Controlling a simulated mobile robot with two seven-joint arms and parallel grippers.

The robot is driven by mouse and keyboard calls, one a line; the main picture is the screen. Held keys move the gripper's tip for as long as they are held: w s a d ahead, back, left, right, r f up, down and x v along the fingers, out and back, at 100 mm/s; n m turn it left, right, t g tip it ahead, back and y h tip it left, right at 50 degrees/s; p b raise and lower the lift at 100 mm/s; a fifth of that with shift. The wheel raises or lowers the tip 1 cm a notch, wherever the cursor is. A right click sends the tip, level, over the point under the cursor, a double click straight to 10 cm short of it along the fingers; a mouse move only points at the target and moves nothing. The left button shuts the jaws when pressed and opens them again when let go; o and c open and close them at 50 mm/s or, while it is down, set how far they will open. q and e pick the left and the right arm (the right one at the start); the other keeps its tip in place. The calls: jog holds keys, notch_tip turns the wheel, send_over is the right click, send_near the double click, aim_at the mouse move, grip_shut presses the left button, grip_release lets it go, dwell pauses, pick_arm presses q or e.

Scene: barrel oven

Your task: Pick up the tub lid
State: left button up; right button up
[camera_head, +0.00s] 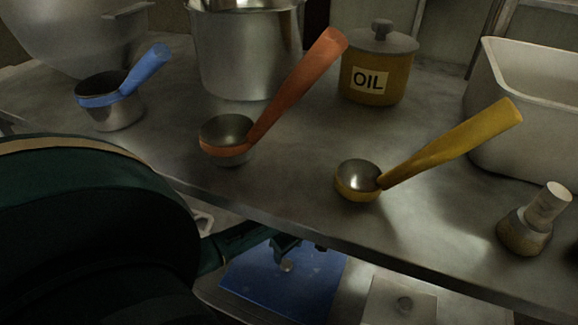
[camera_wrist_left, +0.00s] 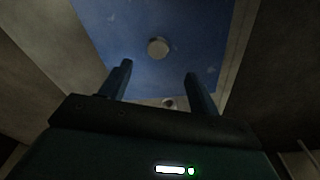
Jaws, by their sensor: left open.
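A blue flat lid (camera_head: 322,272) with a small round knob lies on the level below the counter. In the left wrist view the blue lid (camera_wrist_left: 200,25) fills the upper middle, with its pale knob (camera_wrist_left: 158,47) just beyond the fingertips. A pale lid (camera_head: 385,308) with a grey knob lies to its right; I cannot tell which of the two is the tub's. My left gripper (camera_head: 286,244) reaches below the counter's front edge, over the blue lid. Its two fingers (camera_wrist_left: 158,72) are apart with nothing between them. My right gripper is out of view.
The counter (camera_head: 290,200) overhangs near my left gripper. On it stand blue (camera_head: 115,112), orange (camera_head: 228,140) and yellow ladles (camera_head: 440,150), an oil pot (camera_head: 378,70), a metal pot (camera_head: 245,55), a white tub (camera_head: 525,110) and a shaker (camera_head: 525,225).

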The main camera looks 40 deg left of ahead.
pick_arm(q)
jog(key=f, duration=0.1)
jog(key=f+b, duration=0.1)
jog(key=f, duration=0.1)
jog(key=shift+a+f, duration=0.25)
jog(key=shift+f, duration=0.15)
jog(key=f+b, duration=0.2)
jog(key=f, duration=0.1)
jog(key=f+b, duration=0.1)
jog(key=b, duration=0.1)
jog(key=shift+w+a+f, duration=0.2)
jog(key=shift+a+f, duration=0.15)
jog(key=shift+f, duration=0.25)
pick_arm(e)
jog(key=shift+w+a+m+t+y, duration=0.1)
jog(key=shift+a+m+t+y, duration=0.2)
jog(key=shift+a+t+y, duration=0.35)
pick_arm(q)
grip_shut()
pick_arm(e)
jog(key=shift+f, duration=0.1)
pick_arm(q)
jog(key=shift+r, duration=0.1)
